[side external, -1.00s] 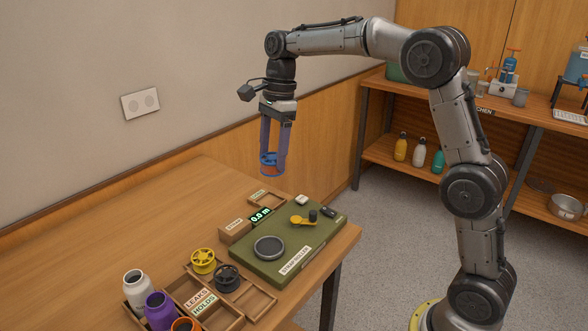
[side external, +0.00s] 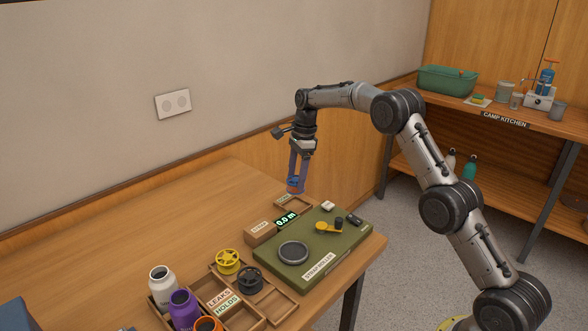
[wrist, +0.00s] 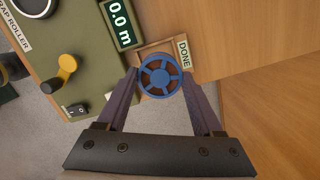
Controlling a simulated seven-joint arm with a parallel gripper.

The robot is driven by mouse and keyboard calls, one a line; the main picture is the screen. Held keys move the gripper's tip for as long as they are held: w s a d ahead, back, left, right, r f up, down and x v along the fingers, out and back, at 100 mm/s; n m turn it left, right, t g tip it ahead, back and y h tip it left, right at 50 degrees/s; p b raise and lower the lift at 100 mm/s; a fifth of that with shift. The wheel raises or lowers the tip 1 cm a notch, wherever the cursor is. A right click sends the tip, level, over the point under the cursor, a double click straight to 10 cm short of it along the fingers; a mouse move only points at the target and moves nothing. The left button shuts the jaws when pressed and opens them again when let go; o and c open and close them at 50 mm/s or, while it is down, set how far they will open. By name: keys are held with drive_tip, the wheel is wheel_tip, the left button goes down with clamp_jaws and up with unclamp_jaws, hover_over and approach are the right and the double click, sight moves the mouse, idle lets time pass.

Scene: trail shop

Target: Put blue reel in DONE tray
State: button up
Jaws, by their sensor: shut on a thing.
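My gripper (side external: 297,184) is shut on the blue reel (side external: 295,187), which has a spoked blue flange and an orange-brown part. The blue reel also shows in the wrist view (wrist: 160,76), between my two fingers. The DONE tray (wrist: 150,50) is a small wooden tray with a DONE label, partly hidden behind the reel in the wrist view. In the side view the tray (side external: 303,208) lies at the back of the table, just below the reel. The reel appears held above the tray; the exact gap is hard to tell.
A green strap roller board (side external: 325,262) with a round grey disc and yellow crank stands beside the tray. Yellow (side external: 228,261) and black (side external: 249,278) reels sit in another tray.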

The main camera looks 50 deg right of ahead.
drive_tip(key=shift+f, duration=2.05)
drive_tip(key=shift+f, duration=1)
idle(1.1)
drive_tip(key=o, duration=1.5)
drive_tip(key=shift+r, duration=4)
